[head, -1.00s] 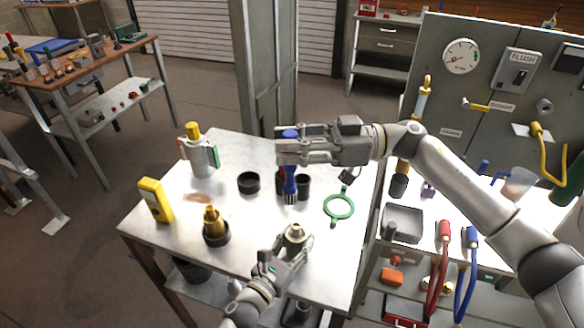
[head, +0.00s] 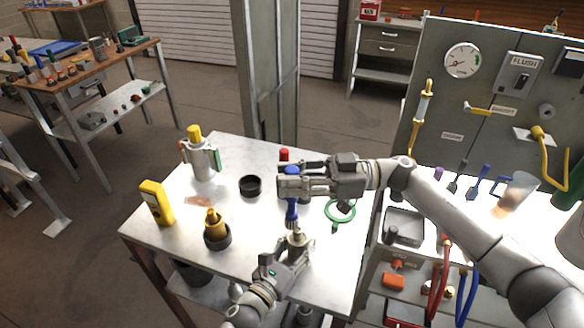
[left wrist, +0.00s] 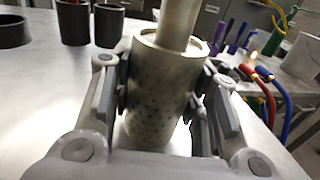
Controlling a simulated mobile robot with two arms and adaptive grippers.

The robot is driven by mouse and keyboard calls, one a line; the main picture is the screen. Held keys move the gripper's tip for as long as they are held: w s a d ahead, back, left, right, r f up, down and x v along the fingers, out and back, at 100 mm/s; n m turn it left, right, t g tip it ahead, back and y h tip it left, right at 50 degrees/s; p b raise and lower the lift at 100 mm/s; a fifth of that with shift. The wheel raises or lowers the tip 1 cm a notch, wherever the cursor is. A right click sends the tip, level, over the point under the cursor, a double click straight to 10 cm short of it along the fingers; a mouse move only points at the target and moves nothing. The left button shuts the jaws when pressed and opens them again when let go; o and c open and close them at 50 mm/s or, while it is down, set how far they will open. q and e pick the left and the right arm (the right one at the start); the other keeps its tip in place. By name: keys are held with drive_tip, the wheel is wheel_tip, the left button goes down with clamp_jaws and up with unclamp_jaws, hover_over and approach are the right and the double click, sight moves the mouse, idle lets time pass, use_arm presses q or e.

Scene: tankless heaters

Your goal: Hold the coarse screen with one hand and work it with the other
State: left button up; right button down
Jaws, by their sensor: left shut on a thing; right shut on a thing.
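The coarse screen (head: 298,239), a pale metal cylinder with small holes and a narrower neck on top, stands in my left gripper (head: 294,250). The left wrist view shows the left fingers (left wrist: 160,105) shut on both sides of the screen (left wrist: 155,85), which looks upright. My right gripper (head: 287,186) is shut on a brush with a blue handle (head: 292,208), held with its bristles down. In the head view the bristle end appears right at the top of the screen; I cannot tell whether they touch.
A black cup (head: 250,185), a brass part in a dark ring (head: 214,230), a yellow meter (head: 156,202) and a metal canister with a yellow top (head: 200,158) stand on the metal table (head: 180,245). A green ring (head: 341,216) lies right of the brush. A panel bench (head: 455,135) stands at right.

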drive_tip(key=shift+d+f, duration=0.3)
drive_tip(key=shift+a, duration=0.45)
wheel_tip(320, 180, up, 3)
drive_tip(key=shift+d, duration=0.15)
drive_tip(key=shift+r, duration=2.55)
drive_tip(key=shift+f, duration=0.15)
idle(0.4)
